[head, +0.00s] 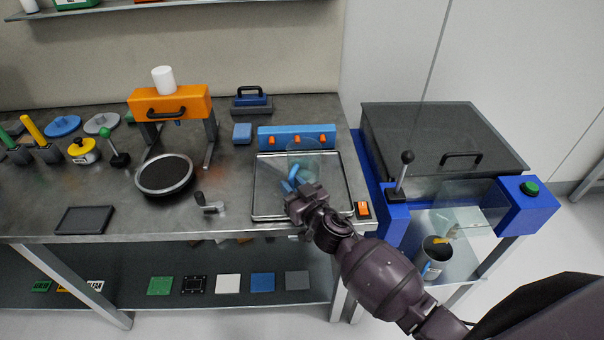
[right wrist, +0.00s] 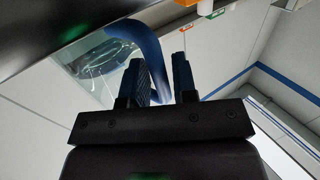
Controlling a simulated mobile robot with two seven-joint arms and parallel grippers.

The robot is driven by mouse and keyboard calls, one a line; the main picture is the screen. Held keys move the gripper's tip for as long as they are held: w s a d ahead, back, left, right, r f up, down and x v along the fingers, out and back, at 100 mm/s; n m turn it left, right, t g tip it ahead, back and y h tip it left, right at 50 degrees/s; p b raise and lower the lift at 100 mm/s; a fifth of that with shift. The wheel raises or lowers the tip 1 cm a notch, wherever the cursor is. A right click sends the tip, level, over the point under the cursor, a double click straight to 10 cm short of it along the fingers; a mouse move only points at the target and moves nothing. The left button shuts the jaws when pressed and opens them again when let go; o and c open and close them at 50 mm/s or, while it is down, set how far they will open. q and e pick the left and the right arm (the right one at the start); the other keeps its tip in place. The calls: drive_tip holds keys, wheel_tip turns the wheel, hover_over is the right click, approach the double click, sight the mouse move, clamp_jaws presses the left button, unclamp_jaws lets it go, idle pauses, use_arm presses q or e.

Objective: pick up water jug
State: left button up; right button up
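The water jug (head: 312,158) is clear, with a blue handle, and shows over the tray on the right part of the workbench. My right gripper (head: 297,190) is at the handle, on the jug's near side. The clear jug body (right wrist: 100,58) shows beyond the left finger. I cannot tell whether the jug touches the tray. My left gripper is not in view.
The metal tray (head: 262,207) lies under the jug. A blue panel with orange knobs (head: 297,137) stands behind it. An orange press (head: 170,102) and a round black plate (head: 165,174) are to the left. A blue-framed machine with a lever (head: 403,172) stands right.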

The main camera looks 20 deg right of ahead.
drive_tip(key=shift+c, duration=0.3)
clamp_jaws()
idle(1.1)
